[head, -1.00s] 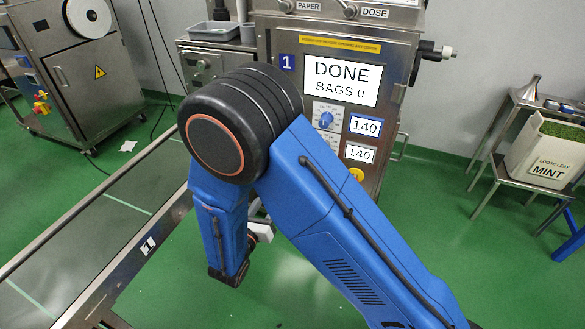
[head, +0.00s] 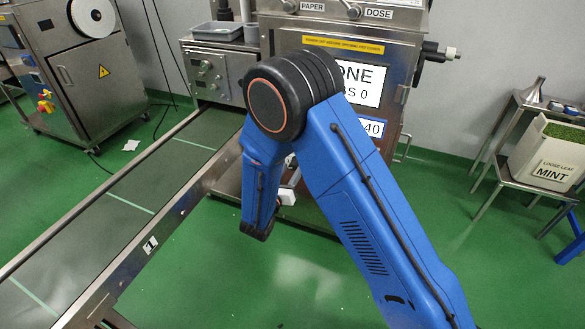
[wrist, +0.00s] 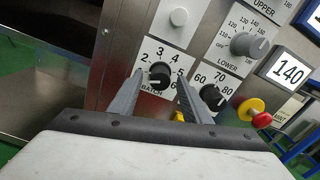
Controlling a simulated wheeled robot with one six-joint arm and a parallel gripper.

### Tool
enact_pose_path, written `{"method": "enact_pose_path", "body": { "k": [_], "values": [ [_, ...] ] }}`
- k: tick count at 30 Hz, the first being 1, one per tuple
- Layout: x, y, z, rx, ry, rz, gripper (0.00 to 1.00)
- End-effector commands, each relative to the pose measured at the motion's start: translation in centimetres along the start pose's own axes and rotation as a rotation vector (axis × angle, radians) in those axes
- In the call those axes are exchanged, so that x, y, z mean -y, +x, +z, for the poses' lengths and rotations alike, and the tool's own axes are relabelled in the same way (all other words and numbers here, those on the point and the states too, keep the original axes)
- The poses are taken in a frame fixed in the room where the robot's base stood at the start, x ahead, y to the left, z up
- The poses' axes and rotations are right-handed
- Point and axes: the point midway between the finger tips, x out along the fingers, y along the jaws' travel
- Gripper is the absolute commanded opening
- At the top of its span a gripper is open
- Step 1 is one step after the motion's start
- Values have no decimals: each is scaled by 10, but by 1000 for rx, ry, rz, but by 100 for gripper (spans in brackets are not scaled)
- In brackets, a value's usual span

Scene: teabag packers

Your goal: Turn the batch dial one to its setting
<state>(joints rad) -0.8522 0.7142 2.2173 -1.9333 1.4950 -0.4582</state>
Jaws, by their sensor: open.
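The batch dial (wrist: 159,75) is a black knob on a white plate in the wrist view, with numbers around it and the word BATCH below. Its pointer is too small to read surely. My gripper (wrist: 160,76) is open, its two grey fingers on either side of the dial, one left and one right. I cannot tell whether the fingers touch the knob. In the head view my blue arm hides the gripper and the dial. The machine (head: 385,35) bearing the dial stands behind my arm, its display (head: 364,84) partly covered.
Right of the batch dial are another black dial (wrist: 212,97), a grey LOWER dial (wrist: 248,44), a 140 readout (wrist: 289,71) and a red-and-yellow button (wrist: 256,113). A white knob (wrist: 179,17) is above. A conveyor (head: 120,215) lies left; a mint box (head: 548,155) stands right.

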Motion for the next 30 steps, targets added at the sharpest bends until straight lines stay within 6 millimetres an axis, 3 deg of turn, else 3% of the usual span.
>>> {"method": "enact_pose_path", "body": {
  "k": [6,16,21,22,30],
  "values": [
    [0,18,0,0,1,-1,44],
    [0,20,0,0,0,0,44],
    [0,20,0,0,0,0,5],
    [0,20,0,0,0,0,2],
    [0,20,0,0,18,0,2]
  ]
}}
